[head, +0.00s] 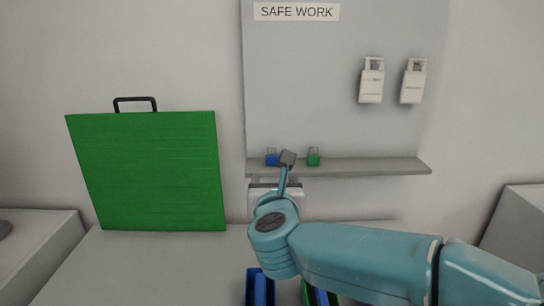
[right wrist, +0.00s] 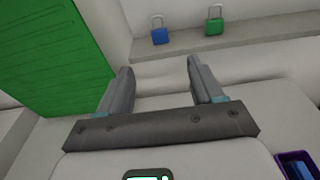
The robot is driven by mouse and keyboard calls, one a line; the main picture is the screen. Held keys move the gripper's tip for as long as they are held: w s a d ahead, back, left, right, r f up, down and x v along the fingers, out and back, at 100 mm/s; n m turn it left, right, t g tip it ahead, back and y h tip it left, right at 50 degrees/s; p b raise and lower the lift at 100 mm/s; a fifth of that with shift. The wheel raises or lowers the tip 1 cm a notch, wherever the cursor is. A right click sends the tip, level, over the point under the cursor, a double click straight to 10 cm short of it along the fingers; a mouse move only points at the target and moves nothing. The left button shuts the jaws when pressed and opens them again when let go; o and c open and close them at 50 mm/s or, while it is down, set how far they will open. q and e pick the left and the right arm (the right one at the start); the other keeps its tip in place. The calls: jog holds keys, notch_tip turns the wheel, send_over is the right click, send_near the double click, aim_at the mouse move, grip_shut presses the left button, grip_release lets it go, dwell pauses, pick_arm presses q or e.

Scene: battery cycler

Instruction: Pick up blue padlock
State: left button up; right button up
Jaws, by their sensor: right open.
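The blue padlock (head: 271,160) stands on the narrow grey shelf (head: 380,167) below the safe work board, just left of a green padlock (head: 313,158). In the right wrist view the blue padlock (right wrist: 159,35) stands upright with its shackle up, beyond the fingertips, and the green padlock (right wrist: 214,26) is to its right. My right gripper (head: 287,160) is in front of the shelf in the head view. In the right wrist view its two fingers (right wrist: 160,66) are apart with nothing between them, short of the blue padlock. My left gripper is not in view.
A green panel with a black handle (head: 148,170) stands at the left. Two white tags (head: 371,82) hang on the grey board (head: 300,90). Blue and green bins (head: 259,288) sit on the bench below my right arm. The shelf right of the green padlock is bare.

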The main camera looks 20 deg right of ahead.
jog(key=p, duration=0.2)
send_near(272, 158)
jog(key=w, duration=0.2)
jog(key=p+x, duration=0.1)
jog(key=x, duration=0.2)
jog(key=p+x, duration=0.2)
jog(key=x, duration=0.1)
jog(key=shift+w+d+f, duration=0.15)
jog(key=shift+d+f, duration=0.05)
jog(key=shift+d, duration=0.1)
jog(key=shift+w, duration=0.1)
jog(key=c, duration=1.2)
notch_tip(272, 158, up, 20)
jog(key=p, duration=0.7)
